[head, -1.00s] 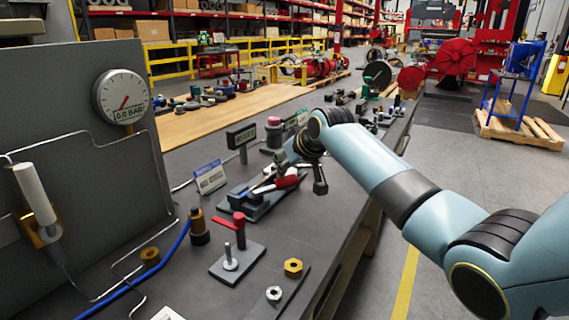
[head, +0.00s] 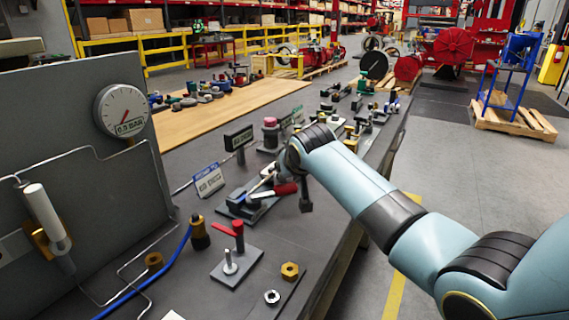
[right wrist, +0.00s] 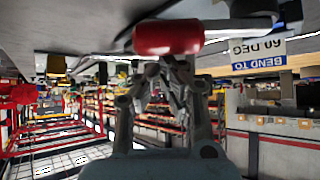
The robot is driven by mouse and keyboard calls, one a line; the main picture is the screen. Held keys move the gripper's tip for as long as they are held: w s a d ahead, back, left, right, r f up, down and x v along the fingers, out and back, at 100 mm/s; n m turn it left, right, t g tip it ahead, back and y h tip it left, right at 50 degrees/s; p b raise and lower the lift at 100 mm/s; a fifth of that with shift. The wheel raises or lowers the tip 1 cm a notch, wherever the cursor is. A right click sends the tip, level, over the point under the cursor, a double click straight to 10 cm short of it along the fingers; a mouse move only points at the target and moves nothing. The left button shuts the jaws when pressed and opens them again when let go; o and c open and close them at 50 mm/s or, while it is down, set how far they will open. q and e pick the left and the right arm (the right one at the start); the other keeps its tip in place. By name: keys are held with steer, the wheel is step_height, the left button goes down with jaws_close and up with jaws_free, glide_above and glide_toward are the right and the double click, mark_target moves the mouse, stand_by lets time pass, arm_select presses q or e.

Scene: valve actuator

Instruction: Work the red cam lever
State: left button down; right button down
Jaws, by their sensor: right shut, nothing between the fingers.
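A small red lever (head: 225,230) sits on a post with a red top, on a grey plate near the bench front. A second red-gripped handle (head: 285,188) belongs to the bender fixture (head: 245,208) beside the "BEND TO 60 DEG" sign. The pictures do not settle which one is the cam lever. My right gripper (head: 288,170) is at the bender's red grip, its fingers mostly hidden by my wrist. In the right wrist view, the red grip (right wrist: 168,37) lies across the top, just beyond the shut, empty fingers (right wrist: 168,72). Contact cannot be told. My left gripper is not in view.
A grey panel with a pressure gauge (head: 121,110) stands at left. A brass fitting (head: 199,232) and a blue hose (head: 150,275) lie near it. Nuts (head: 289,271) rest at the front edge. A dark display (head: 239,139) stands behind the bender.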

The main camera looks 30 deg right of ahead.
steer(key=shift+s+a+r+m+g+h+p, duration=0.1)
steer(key=shift+s+a+m+g+h+p, duration=0.15)
steer(key=shift+s+m+h+p, duration=0.45)
steer(key=s+m+g+h, duration=0.1)
steer(key=m, duration=0.1)
steer(key=s+m+h, duration=0.1)
steer(key=m, duration=0.1)
steer(key=shift+s+a+g, duration=0.35)
steer(key=shift+a, duration=0.05)
steer(key=shift+s+h, duration=0.25)
steer(key=shift+h, duration=0.05)
steer(key=shift+s+a, duration=0.55)
steer(key=shift+s, duration=0.2)
